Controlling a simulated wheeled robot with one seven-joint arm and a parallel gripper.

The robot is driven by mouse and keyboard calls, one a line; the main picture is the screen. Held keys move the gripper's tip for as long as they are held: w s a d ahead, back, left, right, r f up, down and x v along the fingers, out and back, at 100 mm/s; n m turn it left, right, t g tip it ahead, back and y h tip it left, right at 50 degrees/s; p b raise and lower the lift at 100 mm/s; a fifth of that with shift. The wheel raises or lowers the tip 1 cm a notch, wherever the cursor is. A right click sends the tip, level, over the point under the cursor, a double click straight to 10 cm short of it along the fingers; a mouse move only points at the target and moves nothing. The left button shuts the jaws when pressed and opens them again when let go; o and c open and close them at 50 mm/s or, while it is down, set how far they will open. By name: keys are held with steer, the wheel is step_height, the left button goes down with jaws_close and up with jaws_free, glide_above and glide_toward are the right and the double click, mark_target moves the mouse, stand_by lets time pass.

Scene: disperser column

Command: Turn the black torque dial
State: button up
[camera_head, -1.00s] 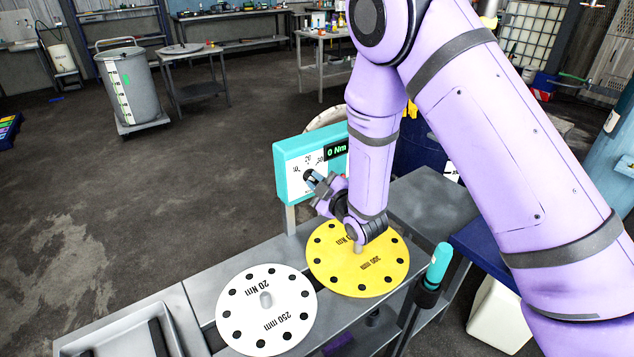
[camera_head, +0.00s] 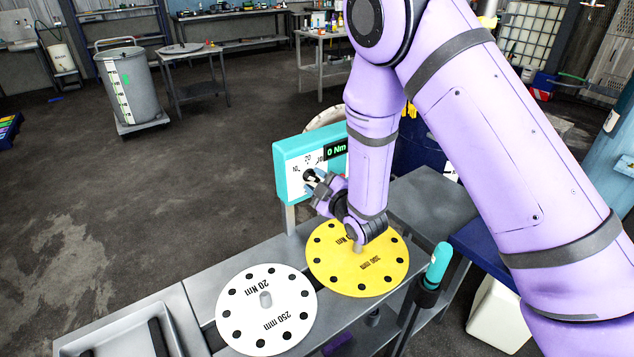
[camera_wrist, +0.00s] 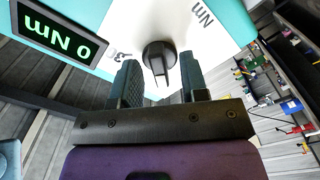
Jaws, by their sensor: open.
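The black torque dial (camera_wrist: 158,58) is on the white face of a teal box (camera_head: 294,185). In the wrist view it sits ahead of my gripper (camera_wrist: 160,82), between the line of its two fingers, with a pale pointer mark on it. The fingers are apart with a gap on each side of the dial, and I cannot tell how far they reach around it. In the head view my gripper (camera_head: 320,178) is at the box's face and partly hides the dial. The display (camera_head: 336,149) reads 0 Nm.
A yellow disc (camera_head: 330,265) and a white disc (camera_head: 240,310) lie on the grey bench below my arm. A teal-handled tool (camera_head: 440,262) stands upright at the bench's right edge. Open floor lies to the left.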

steer(key=v, duration=1)
steer(key=shift+s+d, duration=0.3)
